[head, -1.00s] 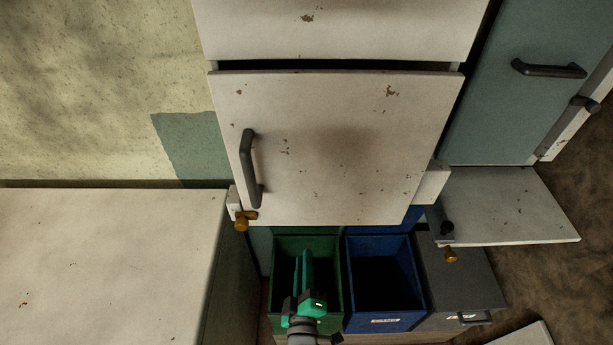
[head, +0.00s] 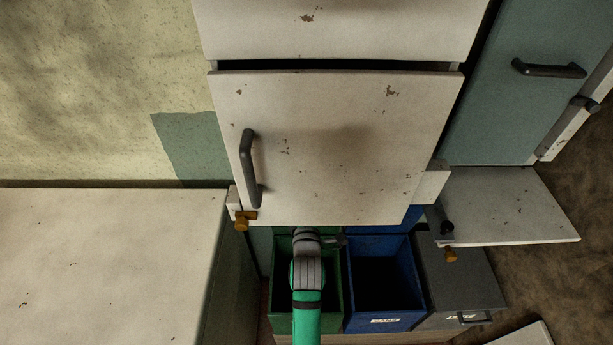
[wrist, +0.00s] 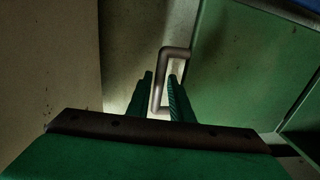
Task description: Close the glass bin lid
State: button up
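In the head view a green bin (head: 335,295) and a blue bin (head: 416,285) stand open-topped below the white cabinet. A pale label (head: 385,320) on the blue bin's front is too small to read surely. I cannot tell which is the glass bin. My arm covers much of the green bin, and my gripper is hidden there. In the wrist view my gripper (wrist: 160,77) has its green fingers apart, with a grey bar handle (wrist: 175,52) between and just beyond them. A green panel (wrist: 240,65) is to the right of the handle.
A grey bin (head: 465,275) with its top closed stands right of the blue one. A white cabinet door (head: 340,120) overhangs the bins. A pale shelf-like panel (head: 510,205) sticks out at right, and a white counter (head: 100,260) is at left.

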jog(key=shift+w+f, duration=0.15)
jog(key=shift+w, duration=2.5)
jog(key=shift+c, duration=0.4)
grip_shut()
